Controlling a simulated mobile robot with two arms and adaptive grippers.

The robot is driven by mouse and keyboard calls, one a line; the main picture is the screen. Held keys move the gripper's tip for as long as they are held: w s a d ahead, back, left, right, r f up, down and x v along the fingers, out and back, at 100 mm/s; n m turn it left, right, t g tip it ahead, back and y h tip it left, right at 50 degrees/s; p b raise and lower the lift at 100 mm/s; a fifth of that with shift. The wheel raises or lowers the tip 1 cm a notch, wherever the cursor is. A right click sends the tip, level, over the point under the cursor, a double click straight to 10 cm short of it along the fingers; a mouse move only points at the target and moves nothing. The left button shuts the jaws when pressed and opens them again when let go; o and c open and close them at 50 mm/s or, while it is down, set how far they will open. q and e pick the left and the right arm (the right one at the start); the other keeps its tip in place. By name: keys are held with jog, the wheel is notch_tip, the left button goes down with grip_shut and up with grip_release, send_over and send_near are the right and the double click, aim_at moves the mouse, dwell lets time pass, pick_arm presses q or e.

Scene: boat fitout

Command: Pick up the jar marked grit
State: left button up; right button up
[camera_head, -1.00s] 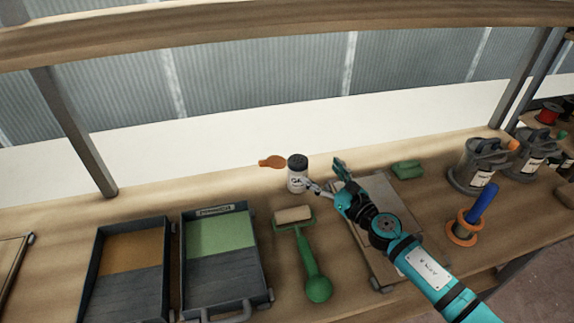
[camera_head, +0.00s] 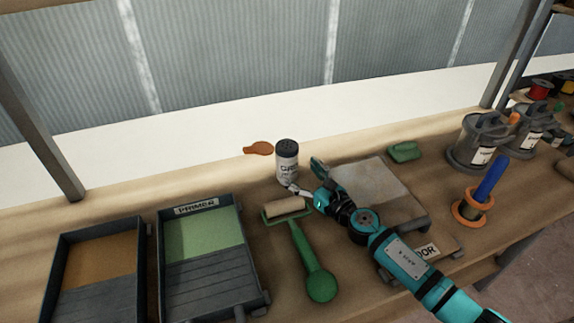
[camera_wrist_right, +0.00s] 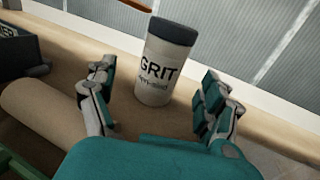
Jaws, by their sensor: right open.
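The jar marked grit (camera_head: 287,163) is white with a dark lid and stands upright on the bench near its back edge. In the right wrist view the jar (camera_wrist_right: 157,68) shows its GRIT label facing me. My right gripper (camera_head: 304,178) is open, its fingers pointing at the jar from the front right. In the wrist view the right gripper (camera_wrist_right: 157,100) has one finger to each side of the jar's lower part, with gaps left between fingers and jar. The jar appears just beyond the fingertips. My left gripper is not in view.
A green-handled roller (camera_head: 306,250) lies just in front of the jar. A primer tray (camera_head: 163,270) and a tray with an orange pad (camera_head: 62,290) are at left. An orange-brown scraper (camera_head: 258,148) lies behind. A board (camera_head: 385,185) and grey cans (camera_head: 476,145) are at right.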

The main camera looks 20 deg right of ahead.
aim_at(294, 165)
jog(key=x, duration=0.5)
jog(key=shift+w+d+r, duration=0.1)
jog(key=shift+w+r, duration=0.1)
jog(key=shift+w, duration=0.65)
